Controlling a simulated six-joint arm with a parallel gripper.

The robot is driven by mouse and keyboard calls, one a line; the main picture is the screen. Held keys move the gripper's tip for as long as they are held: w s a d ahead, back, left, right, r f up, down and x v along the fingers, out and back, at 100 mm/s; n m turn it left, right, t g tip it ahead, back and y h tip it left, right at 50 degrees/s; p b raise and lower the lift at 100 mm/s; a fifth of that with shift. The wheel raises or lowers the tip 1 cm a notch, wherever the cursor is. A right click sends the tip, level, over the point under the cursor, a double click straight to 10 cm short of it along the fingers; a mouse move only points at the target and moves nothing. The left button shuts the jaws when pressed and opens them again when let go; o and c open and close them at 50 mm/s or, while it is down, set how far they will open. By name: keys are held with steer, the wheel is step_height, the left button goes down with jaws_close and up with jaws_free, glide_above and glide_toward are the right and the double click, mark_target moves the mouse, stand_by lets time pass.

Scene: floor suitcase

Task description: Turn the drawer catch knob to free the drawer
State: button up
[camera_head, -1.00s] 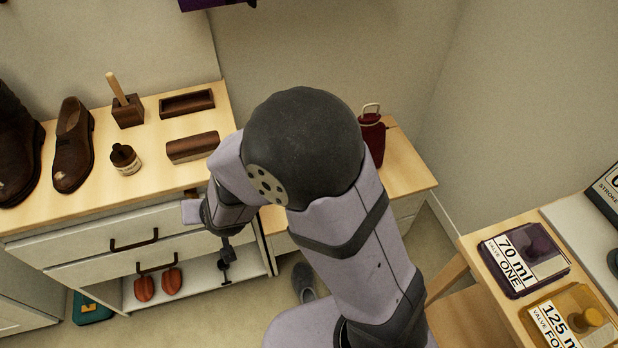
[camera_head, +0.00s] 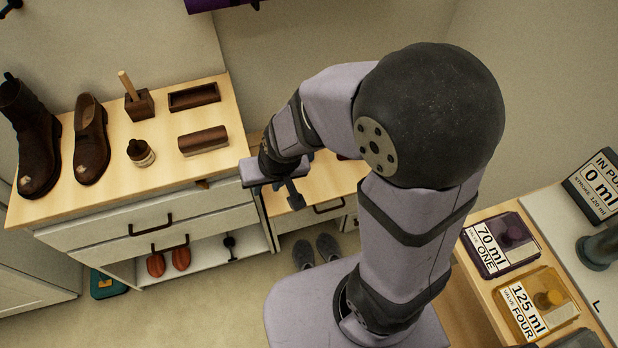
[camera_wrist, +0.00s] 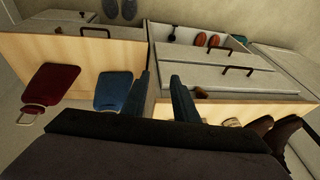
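A small brown knob (camera_head: 203,184) sits at the front of the cabinet, just under the top's front edge and above the upper drawer (camera_head: 150,218). It looks short and slanted; its exact angle is too small to tell. It also shows in the wrist view (camera_wrist: 200,93), right of the fingers and apart from them. My gripper (camera_head: 295,198) is to the right of the cabinet, over the lower side unit. In the wrist view its two dark blue fingers (camera_wrist: 165,82) stand apart with nothing between them. The upper drawer looks shut.
Drawer handles (camera_head: 150,225) jut out. Slippers (camera_head: 315,250) lie on the floor.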

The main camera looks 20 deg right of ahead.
steer(key=s+d+r+g+h+p, duration=0.1)
steer(key=s+d+r+g+p, duration=0.1)
steer(key=s+d+r+p, duration=0.2)
steer(key=shift+s+d+r, duration=1.05)
steer(key=shift+s+d, duration=0.35)
steer(key=shift+d, duration=0.5)
